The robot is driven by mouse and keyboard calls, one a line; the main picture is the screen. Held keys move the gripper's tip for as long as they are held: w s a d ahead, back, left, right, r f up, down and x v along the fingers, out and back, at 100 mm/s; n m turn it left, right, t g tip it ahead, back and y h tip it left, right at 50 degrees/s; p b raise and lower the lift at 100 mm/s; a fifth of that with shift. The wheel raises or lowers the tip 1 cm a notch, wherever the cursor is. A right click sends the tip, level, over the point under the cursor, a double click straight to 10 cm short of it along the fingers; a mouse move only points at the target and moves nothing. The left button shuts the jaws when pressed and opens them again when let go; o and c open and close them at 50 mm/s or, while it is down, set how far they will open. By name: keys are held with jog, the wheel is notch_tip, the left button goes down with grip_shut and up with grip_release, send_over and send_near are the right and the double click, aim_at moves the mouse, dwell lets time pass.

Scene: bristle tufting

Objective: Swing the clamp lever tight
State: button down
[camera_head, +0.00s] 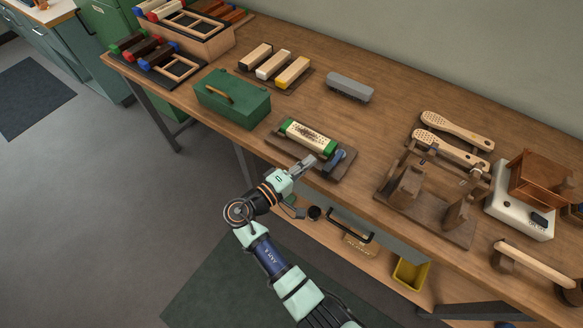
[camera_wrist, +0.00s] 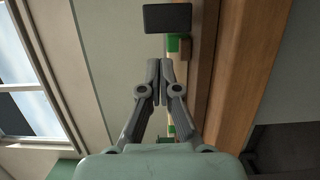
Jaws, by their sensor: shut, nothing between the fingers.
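The clamp fixture is a dark wooden base (camera_head: 346,172) on the bench. It holds a pale perforated brush block (camera_head: 312,138) between green end pieces. A blue part, seemingly the clamp lever (camera_head: 336,158), sits at the right end of the block. My gripper (camera_head: 312,160) is shut and empty, at the front of the fixture, just left of the blue part. I cannot tell whether it touches it. In the wrist view the closed fingertips (camera_wrist: 160,68) meet in the middle, with green pieces beyond them; the lever is not clear there.
A green box (camera_head: 232,98) stands left of the fixture. A grey block (camera_head: 350,87) lies behind it. A wooden stand (camera_head: 425,215) with uprights is to the right, near two perforated brush handles (camera_head: 455,130). Bare bench lies between the fixture and the stand.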

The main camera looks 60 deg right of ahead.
jog(key=shift+s+a, duration=0.25)
jog(key=shift+s, duration=0.9)
jog(key=shift+s+r+p, duration=0.1)
jog(key=shift+p, duration=0.25)
